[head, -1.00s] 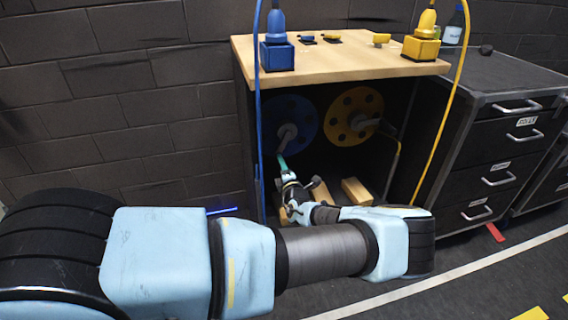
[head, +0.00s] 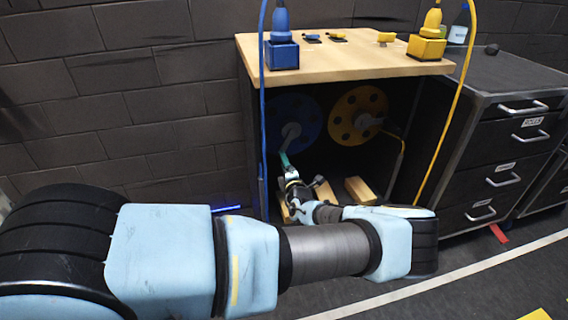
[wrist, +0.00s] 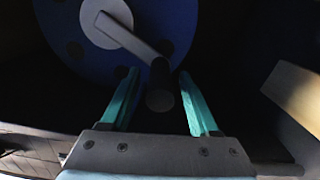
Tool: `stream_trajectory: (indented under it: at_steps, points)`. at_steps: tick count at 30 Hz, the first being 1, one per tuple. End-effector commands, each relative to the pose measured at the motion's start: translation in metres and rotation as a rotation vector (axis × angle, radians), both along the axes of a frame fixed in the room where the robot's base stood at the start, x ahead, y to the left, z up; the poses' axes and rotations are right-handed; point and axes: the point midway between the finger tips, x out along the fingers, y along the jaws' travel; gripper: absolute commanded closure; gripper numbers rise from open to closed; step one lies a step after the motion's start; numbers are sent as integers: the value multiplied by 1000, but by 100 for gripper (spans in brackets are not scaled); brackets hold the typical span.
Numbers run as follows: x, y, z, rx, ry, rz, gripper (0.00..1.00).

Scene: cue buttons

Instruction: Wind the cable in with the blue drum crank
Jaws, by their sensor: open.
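The blue drum (head: 307,112) sits inside the open wooden-topped cabinet, on the left. Its grey crank (head: 292,131) sticks out from the hub. In the wrist view the crank arm (wrist: 134,43) runs from the round hub down and right to a dark handle end (wrist: 160,99). My gripper (head: 284,158) reaches into the cabinet just below the crank. In the wrist view the green fingers of my gripper (wrist: 158,75) are open, one on each side of the handle end, with gaps showing on both sides. The blue cable (head: 262,130) hangs down the cabinet's left front.
A yellow drum (head: 357,115) with its own crank (head: 364,122) is to the right. Wooden blocks (head: 360,190) lie on the cabinet floor. Blue (head: 282,52) and yellow (head: 427,46) plug boxes stand on the top (head: 340,65). A dark drawer unit (head: 510,130) stands at right.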

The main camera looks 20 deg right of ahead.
Motion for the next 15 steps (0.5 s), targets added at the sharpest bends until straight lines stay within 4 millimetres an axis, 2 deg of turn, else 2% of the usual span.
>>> stream_trajectory:
  at_steps: [5, 15]
  points:
    - [-11, 0, 0, 0, 0, -2, 38]
    - [-76, 8, -1, -1, 0, -2, 38]
